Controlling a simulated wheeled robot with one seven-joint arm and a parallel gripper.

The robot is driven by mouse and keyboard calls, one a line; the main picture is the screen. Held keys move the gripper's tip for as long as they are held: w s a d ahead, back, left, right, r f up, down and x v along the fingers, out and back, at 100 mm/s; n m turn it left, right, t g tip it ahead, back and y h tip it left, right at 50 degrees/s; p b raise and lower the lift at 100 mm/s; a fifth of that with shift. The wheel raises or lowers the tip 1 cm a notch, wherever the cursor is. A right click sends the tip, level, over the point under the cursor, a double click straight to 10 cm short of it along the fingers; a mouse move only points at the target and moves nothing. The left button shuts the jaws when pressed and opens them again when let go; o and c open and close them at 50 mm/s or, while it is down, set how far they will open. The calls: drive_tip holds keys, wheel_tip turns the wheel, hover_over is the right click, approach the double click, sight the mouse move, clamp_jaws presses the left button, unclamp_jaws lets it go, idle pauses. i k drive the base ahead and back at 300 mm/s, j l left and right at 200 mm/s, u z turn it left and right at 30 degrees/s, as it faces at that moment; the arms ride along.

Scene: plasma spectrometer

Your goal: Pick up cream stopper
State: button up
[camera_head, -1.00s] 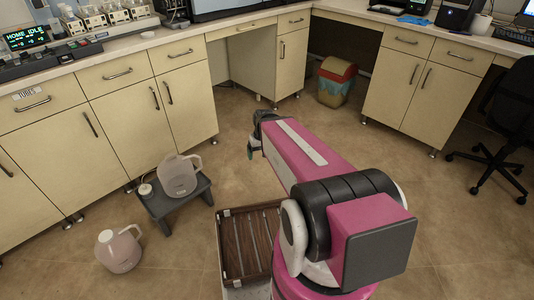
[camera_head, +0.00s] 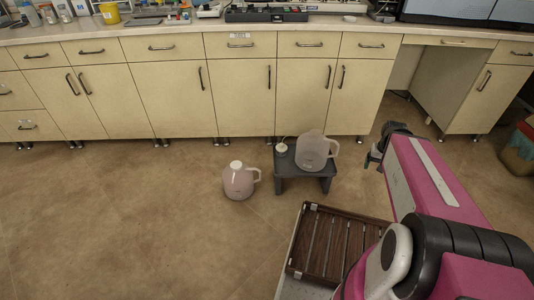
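A small cream stopper-like piece (camera_head: 282,148) with a thin stem or cord rests on the left end of the dark grey step stool (camera_head: 290,170). Beside it on the stool, to its right, stands a pale translucent jug (camera_head: 312,150) with a handle. A pinkish jug (camera_head: 238,184) with a white cap (camera_head: 236,166) stands on the floor left of the stool. My gripper (camera_head: 373,160) hangs in the air right of the stool in the picture, apart from these things. Its fingers are small and dark, and I cannot tell whether they are open.
Cream cabinets (camera_head: 235,100) run along the back behind the stool, with a counter (camera_head: 190,27) bearing instruments. A brown slatted tray (camera_head: 335,225) is on my own body in front. A bin (camera_head: 519,152) stands at the far right. The floor on the left is clear.

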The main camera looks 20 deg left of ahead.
sight(281, 148)
drive_tip(key=u, duration=1)
drive_tip(key=z, duration=0.4)
